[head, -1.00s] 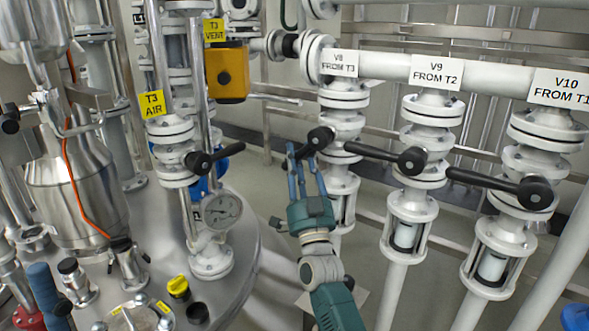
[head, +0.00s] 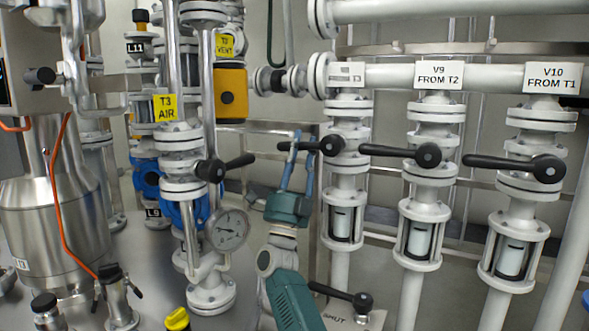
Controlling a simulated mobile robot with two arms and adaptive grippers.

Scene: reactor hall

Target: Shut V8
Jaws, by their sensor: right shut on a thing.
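Valve V8 is the leftmost of three white valves on the right; its sign (head: 346,74) is washed out in the head view. Its black lever (head: 325,146) points left from its hub, roughly level like its neighbours' levers. My right gripper (head: 297,147) reaches up from below, its blue-grey fingers shut around the lever's outer part. The fingers hide some of the lever. My left gripper is not in view.
V9's lever (head: 400,151) and V10's lever (head: 505,162) also point left, close beside V8. A lower black handle (head: 340,293) lies by a plate reading SHUT. A gauge (head: 228,229) and the T3 AIR valve lever (head: 225,167) stand left of my right arm.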

